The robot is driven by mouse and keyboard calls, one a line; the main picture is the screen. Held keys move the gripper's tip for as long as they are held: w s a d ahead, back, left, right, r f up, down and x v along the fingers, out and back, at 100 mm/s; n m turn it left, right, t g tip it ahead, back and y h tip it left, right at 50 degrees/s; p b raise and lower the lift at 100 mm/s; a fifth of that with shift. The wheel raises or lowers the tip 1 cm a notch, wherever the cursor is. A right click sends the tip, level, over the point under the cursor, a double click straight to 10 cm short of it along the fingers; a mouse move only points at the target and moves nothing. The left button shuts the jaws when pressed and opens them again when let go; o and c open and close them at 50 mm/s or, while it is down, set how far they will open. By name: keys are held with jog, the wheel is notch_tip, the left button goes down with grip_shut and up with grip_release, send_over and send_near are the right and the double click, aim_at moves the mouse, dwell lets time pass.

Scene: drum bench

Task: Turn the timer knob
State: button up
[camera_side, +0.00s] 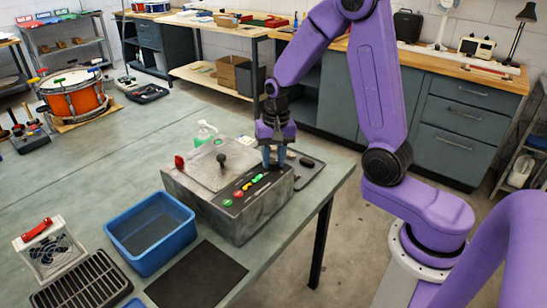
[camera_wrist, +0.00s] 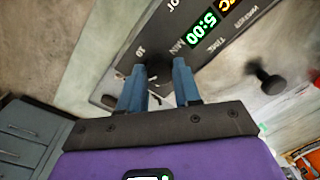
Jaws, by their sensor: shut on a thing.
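My gripper (camera_side: 275,160) points down at the right end of the control panel on the grey machine (camera_side: 185,195). In the wrist view its two blue fingers (camera_wrist: 158,72) stand either side of a dark round knob, the timer knob (camera_wrist: 157,70), and are shut on it. The fingers mostly hide the knob in the side view. The panel beside it carries a green display reading 5:00 (camera_wrist: 200,27), with the labels TIME and MIN and a 10 near the knob.
A black lid knob (camera_side: 222,159) stands on the machine, and a red part (camera_side: 179,162) sits at its left corner. A blue bin (camera_side: 150,232) stands in front.

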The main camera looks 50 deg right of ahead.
aim_at(277, 161)
jog(key=o, duration=0.8)
jog(key=shift+c, duration=0.2)
notch_tip(277, 161, up, 17)
jog(key=shift+s+d+r, duration=0.2)
jog(key=shift+s+d, duration=0.1)
